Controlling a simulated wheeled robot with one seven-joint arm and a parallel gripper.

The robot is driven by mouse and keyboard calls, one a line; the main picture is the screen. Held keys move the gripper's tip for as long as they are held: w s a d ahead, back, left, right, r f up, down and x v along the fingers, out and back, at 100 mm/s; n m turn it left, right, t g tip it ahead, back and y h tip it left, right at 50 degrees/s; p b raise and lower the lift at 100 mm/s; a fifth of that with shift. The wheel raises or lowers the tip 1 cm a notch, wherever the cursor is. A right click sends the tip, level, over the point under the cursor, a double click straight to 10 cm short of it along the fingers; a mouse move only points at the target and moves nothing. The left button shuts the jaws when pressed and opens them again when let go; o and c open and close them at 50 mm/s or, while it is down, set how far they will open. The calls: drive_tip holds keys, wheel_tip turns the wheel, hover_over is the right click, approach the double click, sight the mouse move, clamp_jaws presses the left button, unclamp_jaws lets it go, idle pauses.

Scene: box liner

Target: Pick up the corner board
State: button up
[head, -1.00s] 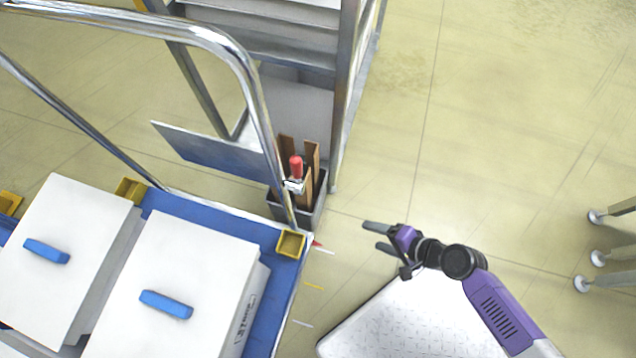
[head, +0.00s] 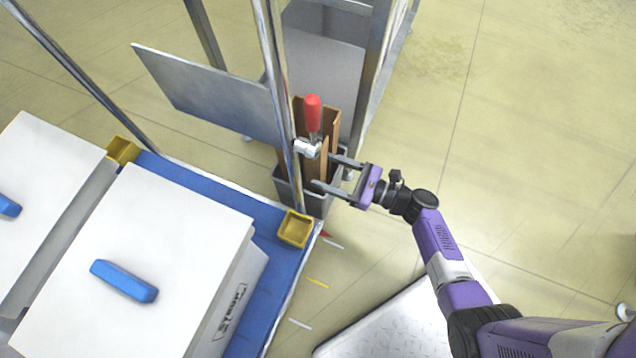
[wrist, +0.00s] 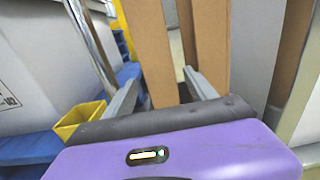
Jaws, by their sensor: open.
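Several brown corner boards (head: 331,117) stand upright in a narrow grey bin (head: 292,192) beside the blue cart. In the wrist view one board (wrist: 148,45) rises in line with the gap between my fingers. A second board (wrist: 209,45) stands behind my right fingertip, and a third brown edge (wrist: 291,50) is at the right. My gripper (head: 325,171) is open, its fingers pointing left at the boards above the bin rim. It also shows in the wrist view (wrist: 162,78). I cannot tell whether the fingers touch a board.
A clamp with a red handle (head: 313,112) sits on the cart's metal handle rail (head: 276,60), close to the boards. A grey panel (head: 205,95) and a metal rack (head: 372,80) stand behind. White lidded boxes (head: 160,235) fill the blue cart (head: 270,218).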

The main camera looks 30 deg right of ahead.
sight(313, 165)
drive_tip(key=shift+b+x, duration=0.75)
drive_tip(key=shift+x, duration=1.5)
drive_tip(key=shift+w, duration=0.1)
clamp_jaws()
